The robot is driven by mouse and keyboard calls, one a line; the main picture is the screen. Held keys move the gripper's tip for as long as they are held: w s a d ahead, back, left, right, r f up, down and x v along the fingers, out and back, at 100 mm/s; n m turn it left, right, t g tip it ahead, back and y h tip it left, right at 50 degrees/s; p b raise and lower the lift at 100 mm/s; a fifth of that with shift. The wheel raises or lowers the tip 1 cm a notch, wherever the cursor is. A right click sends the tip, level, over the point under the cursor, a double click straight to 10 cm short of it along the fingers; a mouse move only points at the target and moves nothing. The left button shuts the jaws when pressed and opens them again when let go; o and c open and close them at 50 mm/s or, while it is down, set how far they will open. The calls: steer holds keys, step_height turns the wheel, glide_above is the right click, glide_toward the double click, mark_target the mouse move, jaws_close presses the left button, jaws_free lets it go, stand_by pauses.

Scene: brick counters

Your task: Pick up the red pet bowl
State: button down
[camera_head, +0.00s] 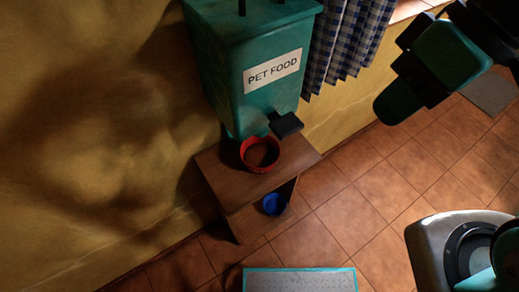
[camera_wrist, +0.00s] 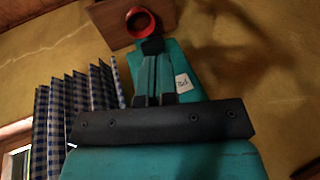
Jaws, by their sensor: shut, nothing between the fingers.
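The red pet bowl (camera_head: 262,167) stands on the top of a small wooden stand, right below the spout of a teal pet food dispenser (camera_head: 228,80). Its inside looks dark brown; I cannot tell whether it holds food. In the wrist view, where the scene looks upside down, the bowl (camera_wrist: 140,30) shows at the top, beyond the fingertips. My gripper (camera_wrist: 153,47) is shut and empty, apart from the bowl, with its fingers seen against the dispenser. In the head view, part of my arm shows at upper right; the fingertips cannot be made out there.
The wooden stand (camera_head: 219,178) is against the yellow wall. A blue bowl (camera_head: 273,204) is on its lower level. The dispenser's black spout (camera_head: 285,125) juts out close above the red bowl. A checked curtain (camera_head: 345,45) hangs to the right.

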steer(key=c, duration=1.8)
jaws_free()
steer(key=shift+c, duration=0.2)
steer(key=o, duration=0.4)
steer(key=shift+f, duration=0.15)
steer(key=shift+c, duration=0.2)
steer(key=o, duration=0.4)
steer(key=w+f+n+b, duration=0.2)
steer(key=w+f+b, duration=0.1)
steer(key=f, duration=0.3)
steer(key=w+f+n+b, duration=0.3)
steer(key=f, duration=0.4)
steer(key=w+f+n+y+b, duration=0.1)
steer(key=w+f+n+b, duration=0.2)
steer(key=f, duration=0.3)
steer(key=shift+w+a+f+g+b, duration=0.15)
steer(key=shift+w+a+g+b, duration=0.25)
steer(key=shift+w, duration=0.2)
steer(key=shift+c, duration=0.2)
steer(key=n+y+b, duration=0.1)
steer(key=n+b, duration=0.2)
steer(key=n, duration=0.4)
glide_toward(264, 168)
steer(key=x, duration=0.4)
steer(key=shift+w+d+f, duration=0.1)
steer(key=shift+w+f, duration=0.1)
steer(key=shift+f, duration=0.3)
steer(key=shift+x, duration=2.55)
